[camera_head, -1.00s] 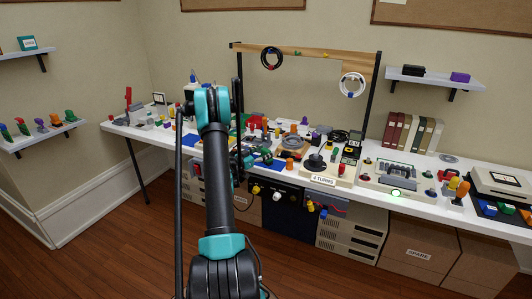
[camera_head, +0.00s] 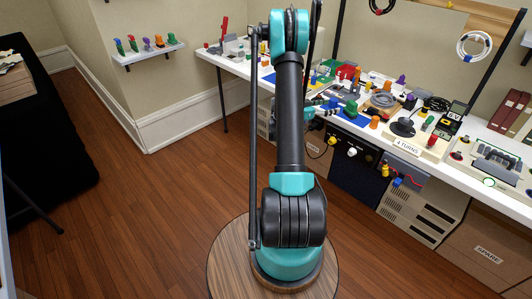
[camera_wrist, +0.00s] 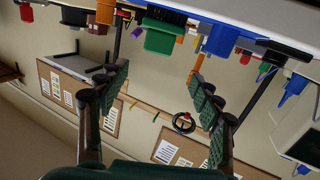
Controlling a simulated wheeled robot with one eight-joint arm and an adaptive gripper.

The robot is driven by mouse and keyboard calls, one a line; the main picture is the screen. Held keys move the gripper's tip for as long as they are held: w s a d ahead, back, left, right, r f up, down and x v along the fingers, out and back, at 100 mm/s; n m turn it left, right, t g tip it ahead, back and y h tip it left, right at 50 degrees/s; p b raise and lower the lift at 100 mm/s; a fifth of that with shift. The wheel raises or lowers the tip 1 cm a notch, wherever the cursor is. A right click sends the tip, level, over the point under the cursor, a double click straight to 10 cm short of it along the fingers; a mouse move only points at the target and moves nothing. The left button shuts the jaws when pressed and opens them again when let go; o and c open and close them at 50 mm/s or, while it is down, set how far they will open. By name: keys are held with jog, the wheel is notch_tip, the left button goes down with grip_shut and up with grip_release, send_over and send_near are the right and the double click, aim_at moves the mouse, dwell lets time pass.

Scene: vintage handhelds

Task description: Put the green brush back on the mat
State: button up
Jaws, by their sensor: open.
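A green block-like piece with a dark top, which looks like the green brush (camera_wrist: 160,40), shows at the upper middle of the wrist view, just beyond the space between my fingers. In the head view a green piece (camera_head: 351,108) shows at the blue mat (camera_head: 345,121) on the bench; I cannot tell whether it is the same one. My gripper (camera_wrist: 160,70) is open, its two dark padded fingers wide apart with nothing between them. In the head view my gripper (camera_head: 320,109) is small and partly hidden behind my arm, near the bench's front edge.
The white bench (camera_head: 237,66) is crowded with small coloured parts. A joystick base (camera_head: 402,129) stands right of the mat. A wall shelf (camera_head: 150,53) holds several coloured pieces at left. A black-covered table (camera_head: 40,140) is at far left; open wooden floor lies between.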

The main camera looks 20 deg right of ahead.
jog(key=s+a+r+n+t+y, duration=0.1)
jog(key=s+a+r+n+y, duration=0.2)
jog(key=a, duration=0.7)
jog(key=s+a+r+n+t+y, duration=0.1)
jog(key=s+a+n+t+y, duration=0.3)
jog(key=a, duration=0.6)
jog(key=s+a+f+n+y, duration=0.1)
jog(key=s+a+n+y, duration=0.4)
jog(key=s+a, duration=0.3)
jog(key=s+a+f+n+g+y, duration=0.1)
jog(key=s+a+n+y, duration=0.4)
jog(key=a, duration=1.1)
jog(key=s+f, duration=0.1)
jog(key=s, duration=0.2)
jog(key=shift+s+a, duration=0.15)
jog(key=shift+a, duration=0.2)
jog(key=shift+d, duration=0.1)
